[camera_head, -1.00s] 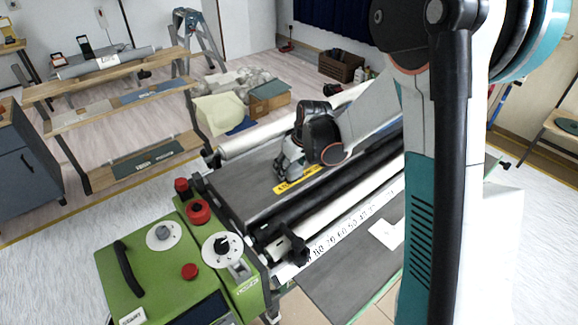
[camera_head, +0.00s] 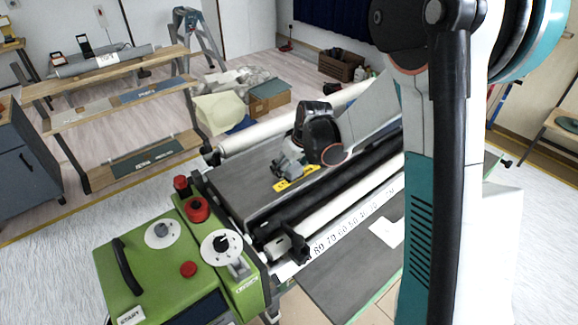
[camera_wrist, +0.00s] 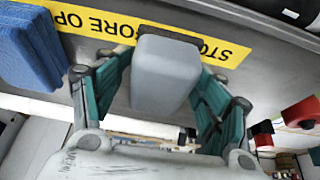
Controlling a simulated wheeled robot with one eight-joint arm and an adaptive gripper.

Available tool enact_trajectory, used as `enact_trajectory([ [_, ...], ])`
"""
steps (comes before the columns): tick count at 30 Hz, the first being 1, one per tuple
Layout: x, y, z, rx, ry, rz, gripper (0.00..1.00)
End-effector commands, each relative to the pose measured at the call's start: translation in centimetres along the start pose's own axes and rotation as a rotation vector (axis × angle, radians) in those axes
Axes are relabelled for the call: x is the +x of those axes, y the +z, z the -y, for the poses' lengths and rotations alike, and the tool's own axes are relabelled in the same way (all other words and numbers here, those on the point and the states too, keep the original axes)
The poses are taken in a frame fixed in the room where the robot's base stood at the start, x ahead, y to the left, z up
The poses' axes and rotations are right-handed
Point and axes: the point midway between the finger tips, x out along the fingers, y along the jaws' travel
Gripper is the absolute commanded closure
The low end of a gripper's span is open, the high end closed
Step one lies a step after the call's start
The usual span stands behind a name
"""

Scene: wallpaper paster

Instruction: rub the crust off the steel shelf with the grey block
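The grey block (camera_wrist: 165,72) sits between the two fingers of my gripper (camera_wrist: 163,85) in the wrist view, with a finger against each side. In the head view my gripper (camera_head: 289,168) is low over the steel shelf (camera_head: 236,180), by the yellow label (camera_head: 290,184). The yellow label also shows behind the block in the wrist view (camera_wrist: 100,25), its middle letters covered. A dark strip (camera_wrist: 172,34) shows at the block's far end; I cannot tell whether it is crust or part of the block. No other crust is clear.
A blue sponge-like block (camera_wrist: 30,45) lies left of my gripper in the wrist view. The green control box (camera_head: 170,265) with red knobs stands at the shelf's left end. Black and white rollers (camera_head: 335,205) run along the near side. A white roll (camera_head: 240,140) lies behind.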

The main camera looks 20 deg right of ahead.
Motion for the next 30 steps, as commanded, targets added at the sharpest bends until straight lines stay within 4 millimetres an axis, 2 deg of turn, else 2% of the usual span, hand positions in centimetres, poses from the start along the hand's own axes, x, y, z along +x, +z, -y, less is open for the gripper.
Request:
enact_trajectory([
  [8, -1.1, -0.5, 0.0, 0.0, 0.0, -0.001, 0.34],
  [21, -10.6, -0.5, 0.1, 0.001, 0.0, -0.002, 0.34],
  [27, -13.5, -0.5, 0.1, 0.001, 0.0, -0.002, 0.34],
  [30, -14.2, -0.5, 0.1, 0.0, 0.0, -0.002, 0.34],
])
